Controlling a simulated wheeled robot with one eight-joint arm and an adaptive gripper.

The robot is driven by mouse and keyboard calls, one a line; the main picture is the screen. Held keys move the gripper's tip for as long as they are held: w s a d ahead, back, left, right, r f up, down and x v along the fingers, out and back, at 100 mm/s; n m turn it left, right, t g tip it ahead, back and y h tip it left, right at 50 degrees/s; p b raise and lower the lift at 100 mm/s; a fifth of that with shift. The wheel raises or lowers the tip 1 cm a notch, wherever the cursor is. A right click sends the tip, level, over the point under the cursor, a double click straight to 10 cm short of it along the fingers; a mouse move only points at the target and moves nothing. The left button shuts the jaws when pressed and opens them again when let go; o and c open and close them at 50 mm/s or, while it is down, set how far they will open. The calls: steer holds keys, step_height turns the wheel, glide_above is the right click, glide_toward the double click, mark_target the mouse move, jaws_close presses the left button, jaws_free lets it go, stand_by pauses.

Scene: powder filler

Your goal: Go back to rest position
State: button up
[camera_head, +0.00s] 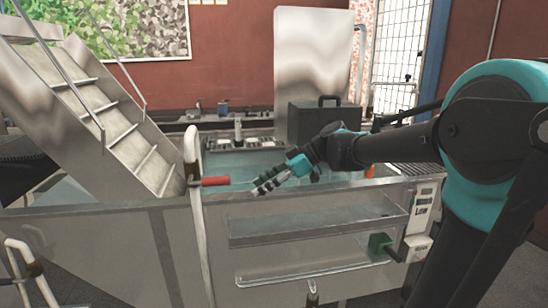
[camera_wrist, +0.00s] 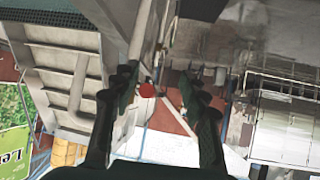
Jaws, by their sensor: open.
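My gripper (camera_head: 262,182) is held out over the front edge of the metal machine (camera_head: 140,255) in the head view. Its fingers point left. In the wrist view my gripper (camera_wrist: 160,95) has its two dark fingers spread apart, with nothing between the tips. A red handle (camera_head: 214,181) juts from the machine's pale upright rail, just left of my fingertips. A red round end (camera_wrist: 147,90) shows between the fingers in the wrist view, apart from both of them. I cannot tell the exact distance to it.
Metal stairs (camera_head: 105,125) with handrails rise at the left. A dark case (camera_head: 322,120) stands behind my arm, before a tall metal cabinet (camera_head: 312,50). A recessed shelf (camera_head: 310,230) and a green block (camera_head: 380,242) are on the machine's front. Pale curved rails stand at lower left.

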steer(key=s+d+f+m+t+h, duration=0.2)
steer(key=s+d+f+m+h, duration=0.3)
steer(key=d+f, duration=0.4)
steer(key=s+d+f+m+t+h, duration=0.1)
steer(key=s+d+f+m+h, duration=0.15)
steer(key=d+f+m, duration=0.6)
steer(key=s+d+f+m+t+h, duration=0.2)
steer(key=s+d+f+m+h, duration=0.25)
steer(key=d+f, duration=0.45)
steer(key=m+g+y, duration=0.9)
steer(key=m+y, duration=0.5)
steer(key=y, duration=0.4)
glide_toward(201, 182)
steer(key=x, duration=0.6)
steer(key=w+x, duration=0.1)
steer(key=x, duration=0.3)
steer(key=shift+a+f, duration=0.15)
steer(key=shift+f, duration=0.2)
steer(key=shift+c, duration=0.2)
jaws_close()
